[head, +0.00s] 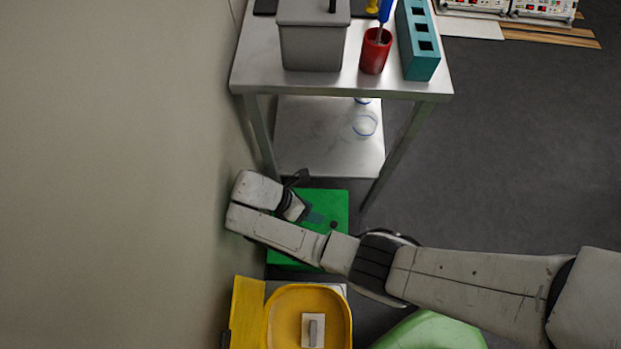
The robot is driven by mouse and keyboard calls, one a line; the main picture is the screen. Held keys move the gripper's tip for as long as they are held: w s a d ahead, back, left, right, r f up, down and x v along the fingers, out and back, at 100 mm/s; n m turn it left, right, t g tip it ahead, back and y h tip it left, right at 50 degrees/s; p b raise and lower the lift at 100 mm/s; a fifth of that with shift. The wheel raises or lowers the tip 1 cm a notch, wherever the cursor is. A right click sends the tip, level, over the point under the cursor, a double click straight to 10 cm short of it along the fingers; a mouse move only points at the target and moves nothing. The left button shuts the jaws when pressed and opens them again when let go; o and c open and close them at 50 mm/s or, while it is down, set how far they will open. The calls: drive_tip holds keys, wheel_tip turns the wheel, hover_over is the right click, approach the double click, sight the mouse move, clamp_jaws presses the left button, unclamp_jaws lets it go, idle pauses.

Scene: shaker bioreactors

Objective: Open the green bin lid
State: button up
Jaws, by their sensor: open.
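The green bin (335,203) stands on the floor below the table and close to the wall. Its flat green top looks closed, with a small dark spot (333,224) near its right side. My arm reaches in from the right and crosses over the front part of the bin, hiding some of it. My gripper (309,199) is above the left part of the green lid, open and with nothing seen in it. I cannot tell whether a finger touches the lid.
A yellow bin (340,318) stands just in front, with a pale block in its round recess. A pale green rounded object (430,330) is right of it. Behind is a metal table (345,82) bearing a grey container (312,45), red cup (375,52) and teal rack (416,50).

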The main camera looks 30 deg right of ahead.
drive_tip(key=s+r+p, duration=1)
drive_tip(key=s+r, duration=0.3)
drive_tip(key=s, duration=0.1)
drive_tip(key=shift+d, duration=0.45)
idle(0.4)
